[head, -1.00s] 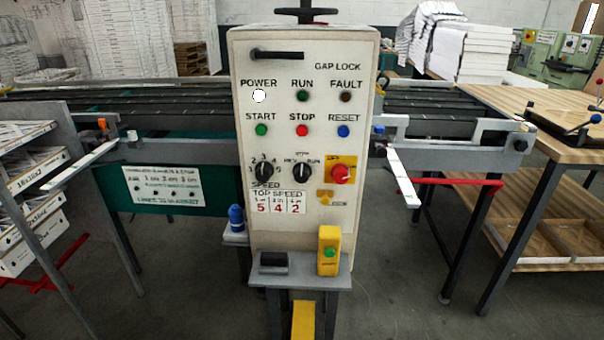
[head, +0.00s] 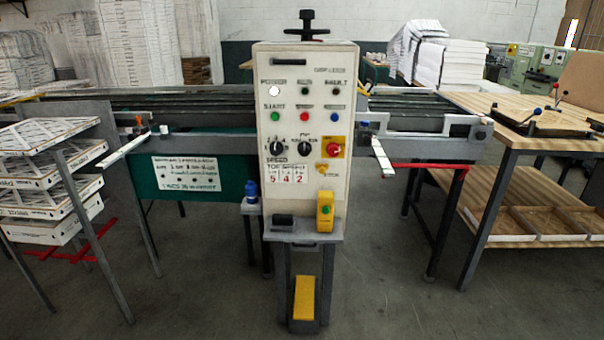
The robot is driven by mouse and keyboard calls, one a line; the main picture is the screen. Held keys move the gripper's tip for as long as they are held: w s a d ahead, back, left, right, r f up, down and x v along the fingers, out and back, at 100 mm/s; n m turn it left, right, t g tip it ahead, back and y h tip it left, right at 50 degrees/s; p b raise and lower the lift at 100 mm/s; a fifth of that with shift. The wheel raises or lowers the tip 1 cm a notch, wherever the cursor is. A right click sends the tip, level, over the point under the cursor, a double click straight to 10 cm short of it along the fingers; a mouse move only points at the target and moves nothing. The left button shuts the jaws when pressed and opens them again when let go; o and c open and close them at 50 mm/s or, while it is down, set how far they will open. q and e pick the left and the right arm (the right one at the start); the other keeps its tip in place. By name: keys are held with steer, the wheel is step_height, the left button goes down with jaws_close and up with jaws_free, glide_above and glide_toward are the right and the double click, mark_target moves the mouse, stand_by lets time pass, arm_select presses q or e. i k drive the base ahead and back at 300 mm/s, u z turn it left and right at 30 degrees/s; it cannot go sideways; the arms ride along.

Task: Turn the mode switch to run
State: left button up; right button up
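The control panel (head: 341,200) stands upright in the middle of the head view. The mode switch (head: 305,147) is a round black knob on it, right of the black speed knob (head: 276,148) and left of a red knob (head: 333,149) on a yellow plate. Its labels are too small to read now; in the earlier view RUN stands at its right. A pale mark on the knob seems to point up, but it is too small to be sure. Neither of my grippers is in view.
A shelf below the panel holds a yellow box with a green button (head: 325,212). A yellow pedal (head: 304,297) is on the floor below. A filter rack (head: 63,155) stands left, a wooden table (head: 560,143) right. The floor in front is clear.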

mark_target(304, 148)
steer(key=u, duration=1.15)
steer(key=i, duration=1)
steer(key=z, duration=0.2)
